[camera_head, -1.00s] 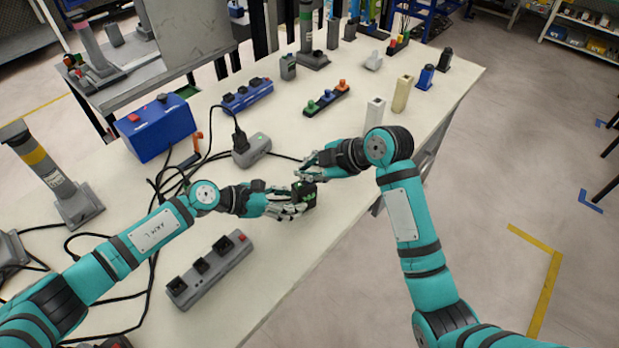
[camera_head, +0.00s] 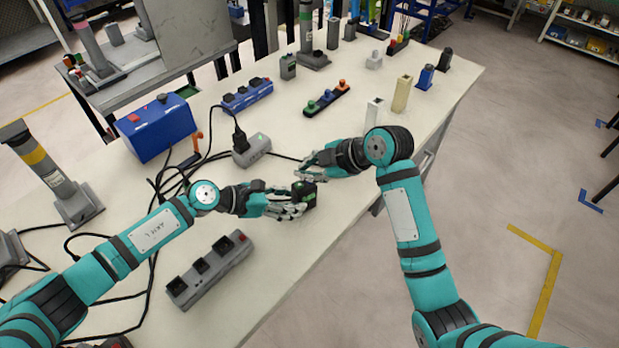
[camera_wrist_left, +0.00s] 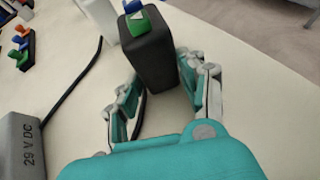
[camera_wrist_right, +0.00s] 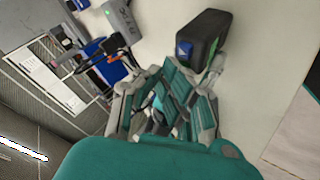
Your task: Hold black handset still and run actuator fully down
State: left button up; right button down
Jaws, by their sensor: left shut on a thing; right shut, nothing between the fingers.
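The black handset (camera_head: 307,194) is in my left gripper (camera_head: 288,206), upright over the table; I cannot tell if it touches the top. In the left wrist view the handset (camera_wrist_left: 153,58) stands between the fingers, with green and blue arrow buttons on its end. My right gripper (camera_head: 308,172) is shut and empty, just behind the handset. In the right wrist view the handset (camera_wrist_right: 203,34) with a blue button is just beyond the closed fingers (camera_wrist_right: 165,110). A grey column with a yellow band (camera_head: 42,160) stands at the left; I cannot tell if it is the actuator.
A grey supply box (camera_head: 251,150) with a cable stands behind my left gripper, and a blue box (camera_head: 155,127) stands left of it. A grey socket strip (camera_head: 209,268) lies in front. Light posts (camera_head: 374,112) stand at the right. The table's right edge is close.

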aim_at(308, 182)
jog(key=shift+f, duration=0.15)
jog(key=shift+f, duration=0.25)
jog(key=shift+f, duration=0.55)
dwell(3.0)
jog(key=shift+r, duration=0.95)
jog(key=shift+r, duration=0.1)
jog(key=shift+r, duration=2.45)
